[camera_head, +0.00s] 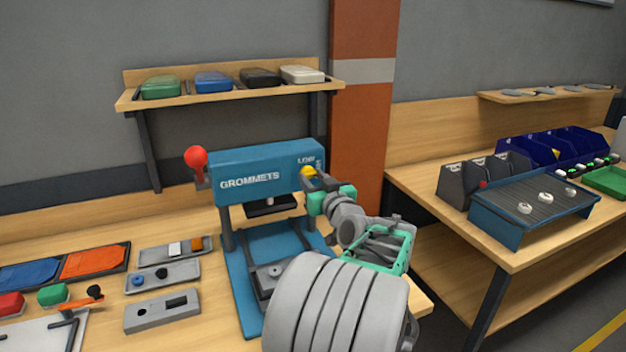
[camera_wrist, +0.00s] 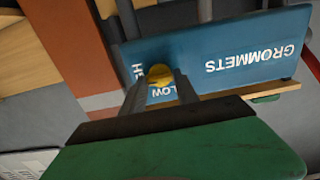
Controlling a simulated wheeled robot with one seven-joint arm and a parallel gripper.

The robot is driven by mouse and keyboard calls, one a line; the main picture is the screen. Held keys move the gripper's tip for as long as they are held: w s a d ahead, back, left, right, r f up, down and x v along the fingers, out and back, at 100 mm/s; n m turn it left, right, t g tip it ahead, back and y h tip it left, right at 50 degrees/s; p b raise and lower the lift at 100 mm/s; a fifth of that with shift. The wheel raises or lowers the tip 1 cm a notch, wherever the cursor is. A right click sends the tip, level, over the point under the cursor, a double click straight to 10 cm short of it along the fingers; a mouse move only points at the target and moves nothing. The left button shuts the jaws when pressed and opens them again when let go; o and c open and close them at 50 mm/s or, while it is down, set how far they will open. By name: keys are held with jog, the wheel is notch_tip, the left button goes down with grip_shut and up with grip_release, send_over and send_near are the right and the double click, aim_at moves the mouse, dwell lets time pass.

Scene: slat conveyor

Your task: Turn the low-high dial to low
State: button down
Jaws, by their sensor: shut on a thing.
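The yellow low-high dial (camera_head: 308,172) sits on the right end of the front of the blue press head marked GROMMETS (camera_head: 250,172). The word LOW shows just above it, and the other label is partly covered. My gripper (camera_head: 318,184) reaches in from the lower right and its fingers are at the dial. In the wrist view the dial (camera_wrist: 160,75) lies between the two grey fingertips of my gripper (camera_wrist: 162,84), which are shut on it. The LOW label shows below the dial there, upside down. Which way the dial points is too small to tell.
A red ball-ended lever (camera_head: 196,158) stands at the press's left. A shelf (camera_head: 225,97) with several coloured cases hangs above. Trays and small blocks lie on the bench at left. A second bench with a slat conveyor (camera_head: 530,205) stands at right, past an orange pillar (camera_head: 362,120).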

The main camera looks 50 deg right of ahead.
jog(key=shift+f+b, duration=0.15)
jog(key=shift+b, duration=0.25)
jog(key=shift+f+n+b, duration=0.2)
jog(key=shift+n+b, duration=0.3)
jog(key=shift+b, duration=0.65)
jog(key=n+b, duration=0.1)
jog(key=b, duration=0.2)
jog(key=n+b, duration=0.1)
jog(key=b, duration=0.1)
jog(key=shift+f+b, duration=0.25)
jog(key=shift+b, duration=0.15)
jog(key=n+b, duration=0.1)
jog(key=b, duration=0.3)
jog(key=shift+n, duration=0.4)
jog(key=n+b, duration=0.2)
jog(key=b, duration=0.3)
jog(key=shift+n+b, duration=0.3)
jog(key=shift+b, duration=0.1)
jog(key=n+b, duration=0.5)
jog(key=b, duration=0.3)
jog(key=shift+r, duration=0.2)
jog(key=n+b, duration=0.3)
jog(key=n, duration=0.1)
jog(key=shift+r, duration=0.2)
jog(key=shift+r+n+b, duration=0.1)
jog(key=shift+n+b, duration=0.6)
jog(key=shift+r, duration=0.1)
